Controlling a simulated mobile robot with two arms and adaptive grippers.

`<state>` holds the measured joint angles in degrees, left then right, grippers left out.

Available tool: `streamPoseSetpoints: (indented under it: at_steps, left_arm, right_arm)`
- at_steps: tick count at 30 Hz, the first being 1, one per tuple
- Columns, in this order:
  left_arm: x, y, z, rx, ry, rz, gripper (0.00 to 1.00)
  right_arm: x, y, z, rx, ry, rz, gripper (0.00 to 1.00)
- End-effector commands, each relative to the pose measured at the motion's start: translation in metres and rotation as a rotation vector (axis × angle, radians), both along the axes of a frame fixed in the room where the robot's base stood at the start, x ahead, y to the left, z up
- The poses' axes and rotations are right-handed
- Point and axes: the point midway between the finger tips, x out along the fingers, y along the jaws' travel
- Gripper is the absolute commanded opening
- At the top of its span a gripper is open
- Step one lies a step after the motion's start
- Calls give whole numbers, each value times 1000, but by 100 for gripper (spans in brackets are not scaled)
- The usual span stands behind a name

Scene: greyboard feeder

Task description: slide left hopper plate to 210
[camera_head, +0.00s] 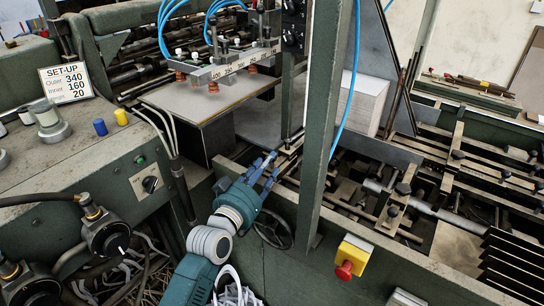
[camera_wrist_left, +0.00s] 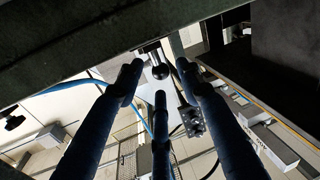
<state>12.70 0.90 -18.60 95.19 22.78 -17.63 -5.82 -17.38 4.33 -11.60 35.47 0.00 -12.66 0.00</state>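My left gripper (camera_head: 266,165) reaches up to the machine's front rail, just left of the green upright post. In the left wrist view its blue fingers (camera_wrist_left: 158,82) stand apart, with a black ball knob (camera_wrist_left: 160,70) between or just beyond their tips. I cannot tell whether they touch it. I cannot tell for sure which part is the left hopper plate, and I see no readable 210 mark. A scale bar (camera_head: 232,66) with large numbers such as 400 and 350 runs above a grey board (camera_head: 190,100). My right gripper is not in view.
The green post (camera_head: 325,125) stands close to the right of my left gripper. A set-up card (camera_head: 67,82) reads Outer 340, Inner 160, 20. A red stop button (camera_head: 344,270) on a yellow box sits on the front frame. A board stack (camera_head: 362,100) stands behind the post.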

Motion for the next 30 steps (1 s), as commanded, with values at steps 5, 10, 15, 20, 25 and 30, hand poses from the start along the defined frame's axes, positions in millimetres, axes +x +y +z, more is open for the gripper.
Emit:
streamPoseSetpoints:
  at_steps: [5, 10, 15, 20, 25, 30]
  left_arm:
    - [25, -12, 1, 0, 0, 0, 37]
    - [35, -16, 0, 1, 0, 0, 37]
    - [37, -17, -1, 0, 1, 0, 37]
    - [37, -17, -1, 0, 1, 0, 33]
    - [37, -17, -1, 2, 2, 1, 0]
    - [36, -17, -2, 2, 2, 0, 0]
  right_arm:
    - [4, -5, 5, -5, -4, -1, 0]
    - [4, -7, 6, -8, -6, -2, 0]
    - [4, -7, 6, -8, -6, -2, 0]
    - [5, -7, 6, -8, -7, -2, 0]
    - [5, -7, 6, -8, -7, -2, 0]
    - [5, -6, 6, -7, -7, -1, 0]
